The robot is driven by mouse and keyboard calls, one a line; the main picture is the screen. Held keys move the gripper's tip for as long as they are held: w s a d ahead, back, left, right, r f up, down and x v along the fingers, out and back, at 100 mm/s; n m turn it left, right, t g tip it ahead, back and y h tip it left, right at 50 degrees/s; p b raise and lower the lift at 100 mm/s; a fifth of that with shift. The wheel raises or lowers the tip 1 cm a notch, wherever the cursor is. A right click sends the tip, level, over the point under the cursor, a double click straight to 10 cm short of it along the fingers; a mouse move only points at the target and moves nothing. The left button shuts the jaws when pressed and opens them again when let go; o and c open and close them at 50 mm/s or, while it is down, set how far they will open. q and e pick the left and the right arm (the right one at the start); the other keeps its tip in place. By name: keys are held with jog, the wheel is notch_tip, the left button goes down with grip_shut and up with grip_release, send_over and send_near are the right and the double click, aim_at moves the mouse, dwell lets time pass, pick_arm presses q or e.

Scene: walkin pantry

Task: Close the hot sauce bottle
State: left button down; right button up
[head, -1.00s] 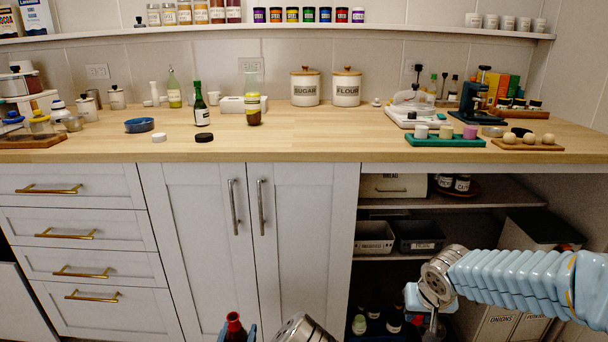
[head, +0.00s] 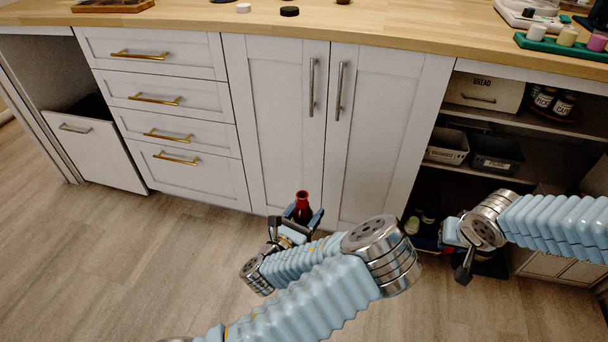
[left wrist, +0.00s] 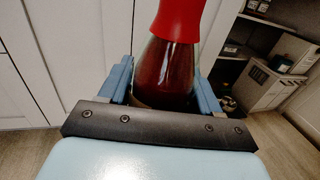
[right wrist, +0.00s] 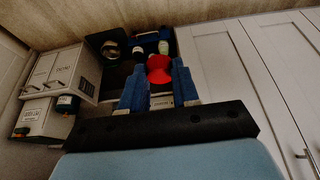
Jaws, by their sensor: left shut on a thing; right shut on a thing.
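The hot sauce bottle (head: 302,211) has a red neck and dark red sauce. It stands upright in my left gripper (head: 304,215), in front of the white cabinet doors. In the left wrist view the bottle (left wrist: 165,72) sits between the blue fingers, with its top cut off by the frame. My right gripper (head: 463,262) is to the right of the bottle, well apart from it, in front of the open shelves. In the right wrist view it is shut on a small red piece (right wrist: 158,68), which looks like the bottle's cap. The head view does not show this piece clearly.
The wooden counter (head: 400,22) runs above, with a white lid (head: 243,8) and a black lid (head: 289,12) near its edge. Open shelves with bins (head: 447,146) are on the right. The floor (head: 120,260) at the left is clear.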

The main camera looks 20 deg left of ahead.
pick_arm(q)
jog(key=s+d+f+m+g+h, duration=0.1)
jog(key=d+m+g+h, duration=0.2)
jog(key=d, duration=0.7)
jog(key=m+h, duration=0.2)
jog(key=h, duration=0.2)
jog(key=shift+s+f+g, duration=0.15)
jog(key=shift+g, duration=0.15)
pick_arm(e)
jog(key=shift+a, duration=0.1)
jog(key=w+a+r, duration=0.1)
jog(key=a+r, duration=0.4)
jog(key=a, duration=0.8)
jog(key=w+a+r+n, duration=0.1)
jog(key=a+r, duration=0.5)
jog(key=a, duration=0.6)
jog(key=shift+w+a+r, duration=0.15)
jog(key=shift+w+a, duration=0.05)
jog(key=shift+a, duration=0.15)
notch_tip(320, 180, down, 4)
